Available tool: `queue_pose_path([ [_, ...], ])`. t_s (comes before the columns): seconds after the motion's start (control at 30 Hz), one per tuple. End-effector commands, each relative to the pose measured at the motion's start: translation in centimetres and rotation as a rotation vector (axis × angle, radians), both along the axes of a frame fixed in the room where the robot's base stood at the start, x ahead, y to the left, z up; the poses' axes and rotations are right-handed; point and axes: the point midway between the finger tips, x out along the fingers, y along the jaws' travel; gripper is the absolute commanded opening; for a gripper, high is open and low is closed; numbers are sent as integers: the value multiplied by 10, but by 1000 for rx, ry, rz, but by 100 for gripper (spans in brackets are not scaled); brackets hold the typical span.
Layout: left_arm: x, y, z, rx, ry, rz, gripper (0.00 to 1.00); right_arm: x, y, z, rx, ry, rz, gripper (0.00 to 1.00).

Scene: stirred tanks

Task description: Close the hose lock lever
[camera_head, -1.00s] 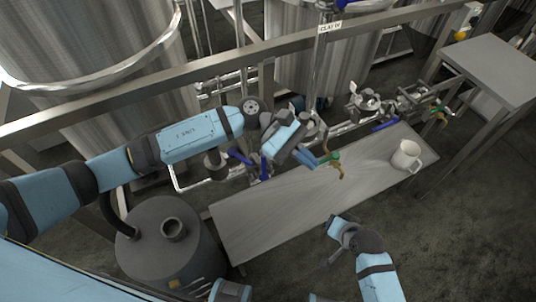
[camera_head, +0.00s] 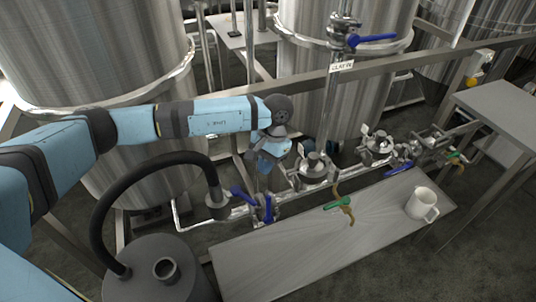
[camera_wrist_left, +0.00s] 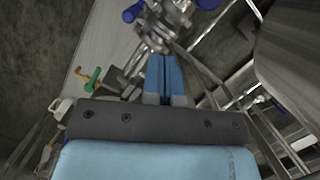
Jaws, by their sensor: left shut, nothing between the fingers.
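A black hose (camera_head: 150,165) arches from a grey drum to a grey coupling (camera_head: 217,206) on the steel pipe. A blue lever (camera_head: 241,196) sticks up beside that coupling, and another blue lever (camera_head: 268,208) stands just right of it. I cannot tell for sure which is the hose lock lever. My left gripper (camera_head: 264,182) points down above these levers, shut and empty. In the left wrist view its blue fingers (camera_wrist_left: 165,72) are together, short of the steel fittings (camera_wrist_left: 160,30). Blue handle parts (camera_wrist_left: 133,12) show beyond them. Whether the fingertips touch anything is unclear. My right gripper is out of view.
A steel bench (camera_head: 300,255) stands in front of the pipe, with a white mug (camera_head: 421,203) at its right end. A green-handled tap (camera_head: 338,204) overhangs it. Large steel tanks (camera_head: 90,60) and a horizontal rail (camera_head: 400,62) stand behind. The grey drum (camera_head: 140,262) is at lower left.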

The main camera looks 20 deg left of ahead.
Motion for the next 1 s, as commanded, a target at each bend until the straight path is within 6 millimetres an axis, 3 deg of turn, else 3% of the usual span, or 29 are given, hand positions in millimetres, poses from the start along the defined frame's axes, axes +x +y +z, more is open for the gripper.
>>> queue_pose_path([
  [0.1, -8, 2, -26, -1, 3, 1, 0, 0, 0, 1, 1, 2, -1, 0],
  [0.2, -16, 4, -39, 0, 3, -1, 0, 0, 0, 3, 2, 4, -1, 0],
  [0.5, -46, 11, -46, -2, 2, 0, 0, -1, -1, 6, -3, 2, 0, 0],
  [0.87, -48, 12, -47, -1, 0, 1, 0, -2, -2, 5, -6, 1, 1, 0],
  [1.0, -56, 22, -50, 0, 0, 17, 0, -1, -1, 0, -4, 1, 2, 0],
])
